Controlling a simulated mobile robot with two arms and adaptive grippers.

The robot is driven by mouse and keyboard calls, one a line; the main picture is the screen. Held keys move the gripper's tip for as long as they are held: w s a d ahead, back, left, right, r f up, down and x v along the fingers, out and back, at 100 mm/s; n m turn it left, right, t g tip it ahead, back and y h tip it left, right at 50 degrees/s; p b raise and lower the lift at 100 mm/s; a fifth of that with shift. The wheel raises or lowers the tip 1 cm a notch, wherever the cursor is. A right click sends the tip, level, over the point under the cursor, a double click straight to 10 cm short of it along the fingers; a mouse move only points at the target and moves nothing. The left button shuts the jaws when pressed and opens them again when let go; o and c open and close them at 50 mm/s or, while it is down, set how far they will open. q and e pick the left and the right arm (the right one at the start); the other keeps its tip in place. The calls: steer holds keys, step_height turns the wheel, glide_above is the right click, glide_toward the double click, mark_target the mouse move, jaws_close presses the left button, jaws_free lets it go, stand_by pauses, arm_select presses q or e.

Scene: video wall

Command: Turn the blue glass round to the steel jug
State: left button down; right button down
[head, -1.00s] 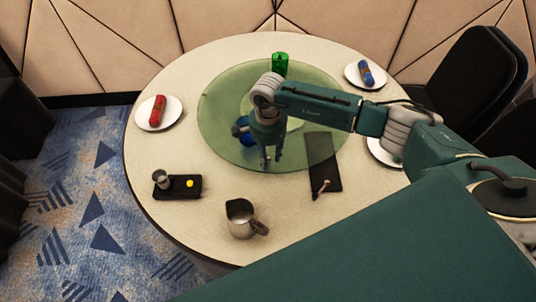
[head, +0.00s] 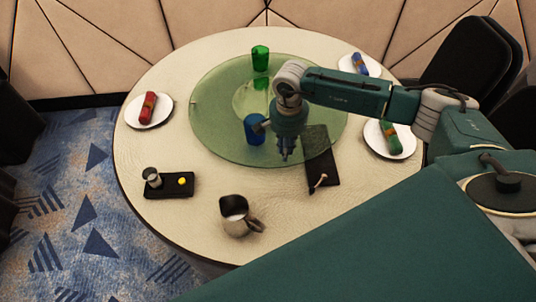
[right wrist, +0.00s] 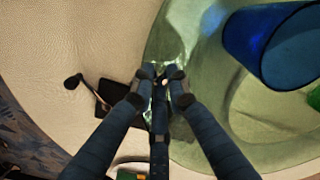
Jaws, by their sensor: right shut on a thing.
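The blue glass (head: 253,132) stands on the round green glass turntable (head: 212,138), left of my right gripper (head: 286,156) and partly behind my arm. In the right wrist view the blue glass (right wrist: 275,42) is at the upper right, apart from the fingers. The steel jug (head: 237,217) stands on the table in front of the turntable, its handle to the right. My right gripper points down at the turntable's near edge. Its fingers (right wrist: 161,86) are closed on a small part there, mostly hidden between the fingertips. My left gripper is out of view.
A green glass (head: 260,58) stands at the turntable's far side. Plates with red (head: 148,107), blue (head: 360,64) and green (head: 391,138) rolls stand around it. A black tray (head: 168,188) lies left of the jug. A dark mat (head: 322,150) lies right of my gripper.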

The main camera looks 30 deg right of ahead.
steer(key=shift+s+d, duration=0.2)
steer(key=shift+d, duration=0.75)
steer(key=shift+a, duration=0.1)
steer(key=c, duration=1.7)
jaws_free()
step_height(320, 180, up, 12)
steer(key=shift+r, duration=0.1)
